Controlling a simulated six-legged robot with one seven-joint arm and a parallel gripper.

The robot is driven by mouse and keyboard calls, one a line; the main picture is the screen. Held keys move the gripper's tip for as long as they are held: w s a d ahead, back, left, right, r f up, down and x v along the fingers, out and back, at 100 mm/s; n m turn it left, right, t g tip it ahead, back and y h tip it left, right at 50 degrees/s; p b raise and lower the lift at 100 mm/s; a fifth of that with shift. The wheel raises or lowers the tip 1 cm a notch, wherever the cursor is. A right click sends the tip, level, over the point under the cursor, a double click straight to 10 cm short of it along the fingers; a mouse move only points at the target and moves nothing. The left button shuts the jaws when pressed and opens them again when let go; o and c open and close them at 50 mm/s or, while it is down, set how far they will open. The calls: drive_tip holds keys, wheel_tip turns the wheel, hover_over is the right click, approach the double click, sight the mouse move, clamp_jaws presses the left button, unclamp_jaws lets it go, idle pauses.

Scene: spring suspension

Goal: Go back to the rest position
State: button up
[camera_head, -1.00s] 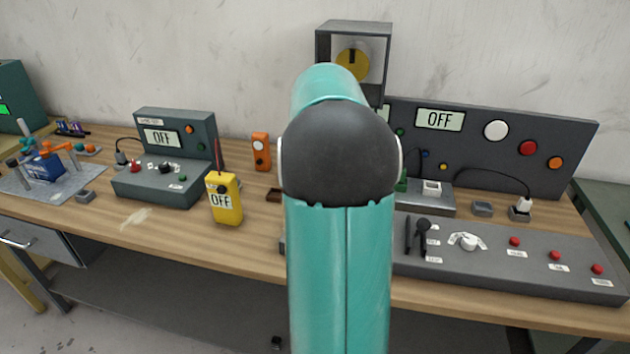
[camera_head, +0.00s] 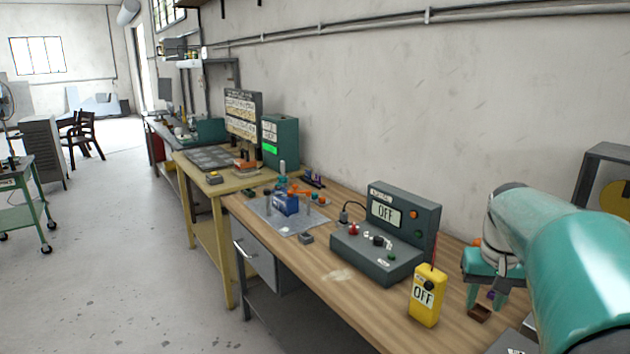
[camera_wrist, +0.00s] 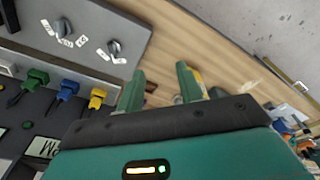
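My gripper (camera_head: 486,296) is at the right of the head view, above the wooden bench (camera_head: 335,275), with my teal arm reaching in from the right edge. In the wrist view, the two green fingers of my gripper (camera_wrist: 162,84) stand apart with a gap between them. Nothing is held in the gap. A small brown block (camera_head: 480,314) lies on the bench just below the fingers in the head view; they look apart, but the exact distance is hard to tell.
In the wrist view, a dark panel with green (camera_wrist: 35,78), blue (camera_wrist: 70,88) and yellow (camera_wrist: 97,95) plugs is at left. Open floor (camera_head: 150,260) lies left.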

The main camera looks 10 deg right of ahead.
drive_tip(key=s+a+f+n+t, duration=0.1)
drive_tip(key=s+a, duration=0.2)
drive_tip(key=a, duration=0.6)
drive_tip(key=s+a+n+t, duration=0.1)
drive_tip(key=s+a, duration=0.3)
drive_tip(key=a, duration=0.5)
drive_tip(key=s+a+f+n+t+y, duration=0.1)
drive_tip(key=s+a+n+t, duration=0.1)
drive_tip(key=a, duration=0.7)
drive_tip(key=shift+s+a+f+n, duration=0.25)
drive_tip(key=shift+s+f+n, duration=0.05)
drive_tip(key=shift+s+n, duration=0.35)
drive_tip(key=shift+s, duration=0.1)
